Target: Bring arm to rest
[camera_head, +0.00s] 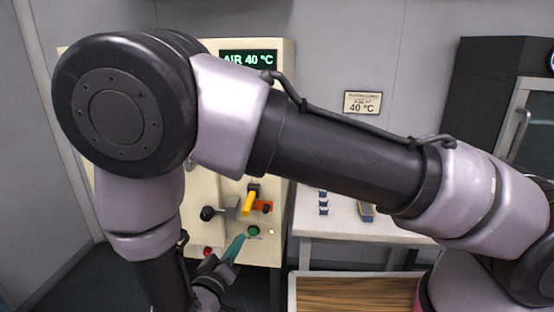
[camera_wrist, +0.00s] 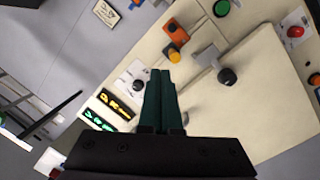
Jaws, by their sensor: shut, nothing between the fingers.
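My gripper (camera_wrist: 161,84) is shut and empty, its two dark green fingers held together in the wrist view. In the head view my gripper (camera_head: 236,245) shows low in the middle, in front of a cream cabinet (camera_head: 278,180), close to a green button (camera_head: 253,230). I cannot tell whether it touches the cabinet. My arm is bent across the head view and hides much of the cabinet front. In the wrist view the cream cabinet (camera_wrist: 270,105) fills the right side, turned at an angle.
The cabinet carries an "AIR 40 °C" display (camera_head: 248,59), a black knob (camera_head: 208,213), a yellow handle (camera_head: 250,200) and a red button (camera_head: 208,252). A white table (camera_head: 345,228) with small items stands right. A wood-topped surface (camera_head: 350,292) is in front. A dark cabinet (camera_head: 485,75) stands far right.

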